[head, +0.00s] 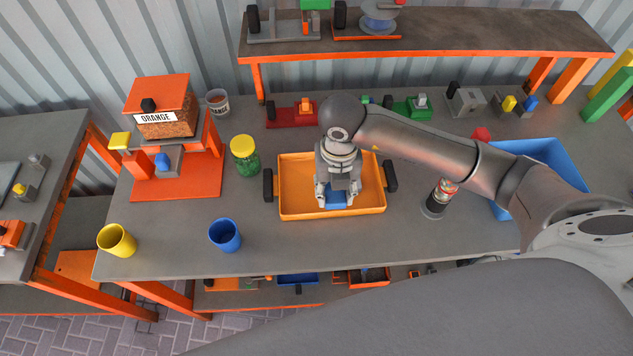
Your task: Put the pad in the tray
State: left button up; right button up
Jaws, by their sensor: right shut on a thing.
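The orange tray (295,205) with dark side handles sits on the grey workbench, near its middle. My right gripper (337,202) points down over the inside of the tray and is shut on the blue pad (337,197). The pad shows between and below the fingers, within the tray's outline. The gripper hides part of it, and I cannot tell whether it touches the tray floor. My left gripper is not in view.
A blue cup (225,236) and a yellow cup (117,240) stand at the front left. A green jar (244,156) with a yellow lid stands left of the tray. A dark cylinder (437,199) and a blue bin (548,158) are to the right. A raised shelf (430,38) runs behind.

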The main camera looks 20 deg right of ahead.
jog(key=b, duration=0.4)
send_near(307, 187)
jog(key=s+d+r, duration=0.1)
jog(key=s, duration=0.3)
jog(key=f+b, duration=0.1)
jog(key=w+b, duration=0.1)
jog(key=w+f+b, duration=0.1)
jog(key=shift+a+f, duration=0.25)
jog(key=shift+f, duration=0.1)
jog(key=shift+w+a+f+b, duration=0.15)
jog(key=shift+w+f+b, duration=0.35)
jog(key=shift+w+b, duration=0.15)
jog(key=shift+w+f+b, duration=0.15)
jog(key=shift+f+b, duration=0.15)
jog(key=shift+b, duration=0.05)
jog(key=shift+w+f+b, duration=0.2)
jog(key=shift+f+b, duration=1)
jog(key=shift+f, duration=0.4)
jog(key=shift+f, duration=0.15)
jog(key=o, duration=1)
